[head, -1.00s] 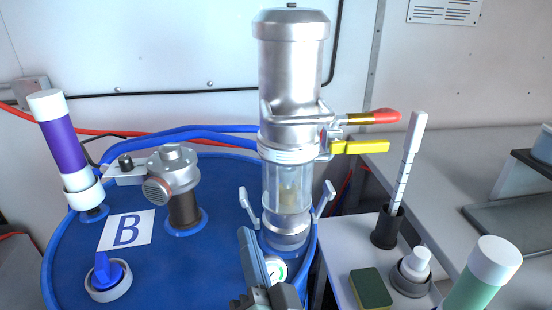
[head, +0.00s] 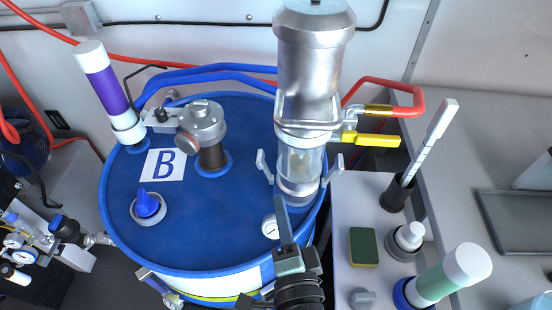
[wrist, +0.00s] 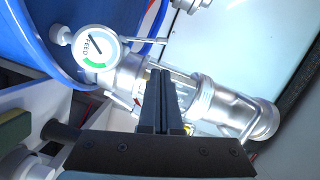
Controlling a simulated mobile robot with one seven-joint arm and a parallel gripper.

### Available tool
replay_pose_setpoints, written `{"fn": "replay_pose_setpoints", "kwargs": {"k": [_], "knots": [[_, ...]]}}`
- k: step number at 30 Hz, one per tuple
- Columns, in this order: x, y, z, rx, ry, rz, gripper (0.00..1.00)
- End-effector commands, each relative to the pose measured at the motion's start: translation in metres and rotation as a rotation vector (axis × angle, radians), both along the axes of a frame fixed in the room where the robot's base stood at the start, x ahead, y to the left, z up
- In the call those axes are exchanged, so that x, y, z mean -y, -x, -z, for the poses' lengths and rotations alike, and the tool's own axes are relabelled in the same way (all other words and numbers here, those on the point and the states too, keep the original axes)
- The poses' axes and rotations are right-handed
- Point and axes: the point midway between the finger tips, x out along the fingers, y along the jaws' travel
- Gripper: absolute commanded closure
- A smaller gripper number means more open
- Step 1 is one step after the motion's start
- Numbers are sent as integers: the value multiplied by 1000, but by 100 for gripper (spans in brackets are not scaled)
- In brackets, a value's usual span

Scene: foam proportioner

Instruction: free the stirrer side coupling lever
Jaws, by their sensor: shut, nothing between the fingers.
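The metal pump column (head: 312,60) stands on the blue drum, with a clear section above its lower coupling (head: 298,188). Two pale coupling levers angle up and outward there: the left one (head: 264,166) on the side of the stirrer-like fitting (head: 208,135), the right one (head: 333,168) on the bench side. Neither is touched. My gripper (head: 281,203) is shut and empty, just in front of the coupling, between the levers in the picture. In the wrist view its fingers (wrist: 161,75) lie together before the column (wrist: 200,98). A thin bar (wrist: 148,40) there may be a lever.
A round gauge (head: 270,227) sits close left of my gripper. A side shelf holds a green sponge (head: 363,246) and bottles. The drum top (head: 210,235) left of the gauge is clear.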

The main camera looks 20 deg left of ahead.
Motion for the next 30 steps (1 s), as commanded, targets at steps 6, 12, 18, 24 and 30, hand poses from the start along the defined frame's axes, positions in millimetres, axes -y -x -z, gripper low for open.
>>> {"fn": "replay_pose_setpoints", "kwargs": {"k": [6,12,18,24,30], "knots": [[0,-1,0,0,1,0,100],[-9,-16,-2,2,1,-3,100],[-27,-47,-1,4,1,-2,100],[-42,-73,3,2,1,-3,100],[-48,-86,6,1,2,0,100]]}}
